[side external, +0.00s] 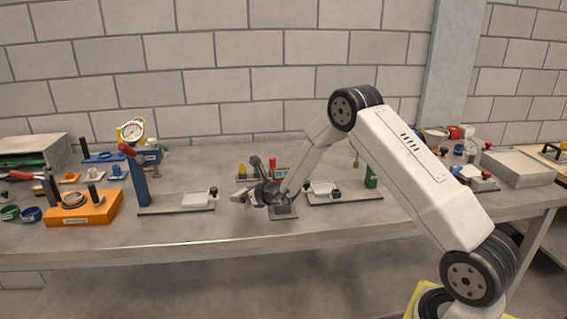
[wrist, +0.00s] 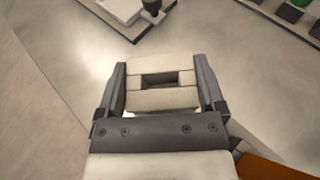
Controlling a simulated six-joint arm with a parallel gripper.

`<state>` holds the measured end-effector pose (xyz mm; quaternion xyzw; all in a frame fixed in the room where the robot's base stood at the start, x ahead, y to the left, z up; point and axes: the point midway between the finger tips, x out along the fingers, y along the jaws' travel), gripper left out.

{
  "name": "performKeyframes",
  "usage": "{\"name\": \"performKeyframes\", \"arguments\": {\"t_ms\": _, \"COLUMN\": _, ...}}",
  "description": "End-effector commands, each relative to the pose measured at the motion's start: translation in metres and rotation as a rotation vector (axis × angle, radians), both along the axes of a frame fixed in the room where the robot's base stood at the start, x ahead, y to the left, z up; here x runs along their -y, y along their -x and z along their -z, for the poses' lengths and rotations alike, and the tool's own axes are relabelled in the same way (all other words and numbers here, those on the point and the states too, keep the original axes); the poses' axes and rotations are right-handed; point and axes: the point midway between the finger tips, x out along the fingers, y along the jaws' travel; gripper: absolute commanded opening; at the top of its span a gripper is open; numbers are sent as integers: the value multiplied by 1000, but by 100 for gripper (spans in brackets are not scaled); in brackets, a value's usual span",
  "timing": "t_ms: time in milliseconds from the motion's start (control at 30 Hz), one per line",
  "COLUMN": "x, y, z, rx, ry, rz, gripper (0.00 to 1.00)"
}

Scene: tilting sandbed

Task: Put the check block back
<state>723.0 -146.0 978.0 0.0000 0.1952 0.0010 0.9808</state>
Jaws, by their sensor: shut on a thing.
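My gripper (side external: 257,194) is low over the middle of the bench in the side view. In the wrist view my gripper (wrist: 161,80) has its two dark fingers shut on a pale cream block (wrist: 160,67), one finger at each side. The block shows a rectangular opening or recess in its middle.
A small grey stand (side external: 283,212) is just right of the gripper. Plates with pale pads lie left (side external: 175,209) and right (side external: 345,198). An orange box (side external: 85,208) and a blue post with a red top (side external: 138,180) stand further left. The front of the bench is clear.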

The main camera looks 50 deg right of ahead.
Motion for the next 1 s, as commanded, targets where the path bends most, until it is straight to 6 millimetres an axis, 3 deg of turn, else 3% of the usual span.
{"name": "performKeyframes", "arguments": {"t_ms": 433, "x": -9, "y": 44, "z": -56, "rx": 5, "ry": 1, "rz": 1, "gripper": 0}}
{"name": "performKeyframes", "arguments": {"t_ms": 700, "x": -17, "y": 86, "z": -73, "rx": 4, "ry": 1, "rz": 1, "gripper": 0}}
{"name": "performKeyframes", "arguments": {"t_ms": 1000, "x": -24, "y": 119, "z": -88, "rx": 4, "ry": 0, "rz": 1, "gripper": 0}}
